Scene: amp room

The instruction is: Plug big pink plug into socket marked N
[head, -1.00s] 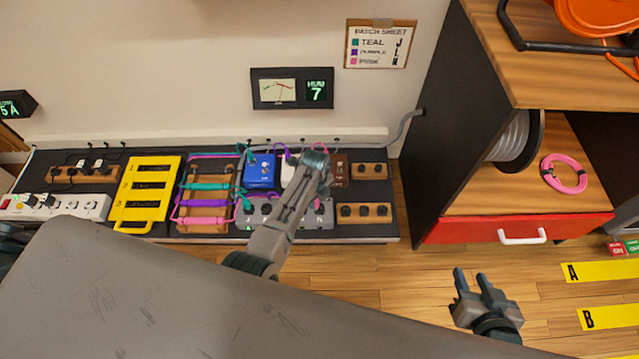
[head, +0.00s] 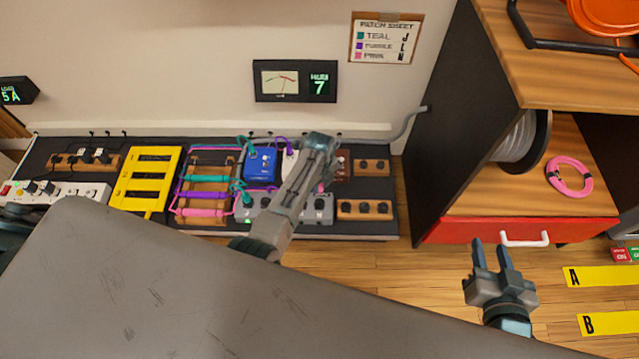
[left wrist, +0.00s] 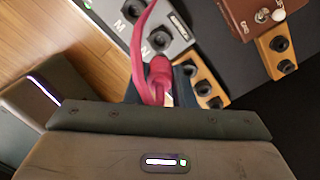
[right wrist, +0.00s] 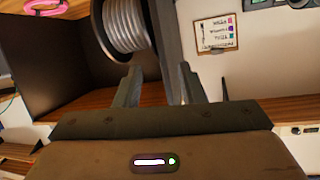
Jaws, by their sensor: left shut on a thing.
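The big pink plug (left wrist: 160,78) is between the fingers of my left gripper (left wrist: 162,92), with its pink cable looping up past it. In the left wrist view the plug is close to the socket marked N (left wrist: 157,41) on the grey box (left wrist: 174,28); I cannot tell whether they touch. In the head view my left arm hides most of the plug and the gripper fingers; a bit of pink shows beside the N socket (head: 320,203). My right gripper (head: 492,254) is open and empty over the floor, right of the pedalboard.
The pedalboard (head: 240,232) holds a blue pedal (head: 261,165), a brown pedal (left wrist: 250,14), wooden socket blocks (head: 366,208) and a yellow rack (head: 145,180). Teal and purple cables run nearby. A shelf with a red drawer (head: 460,231) stands right.

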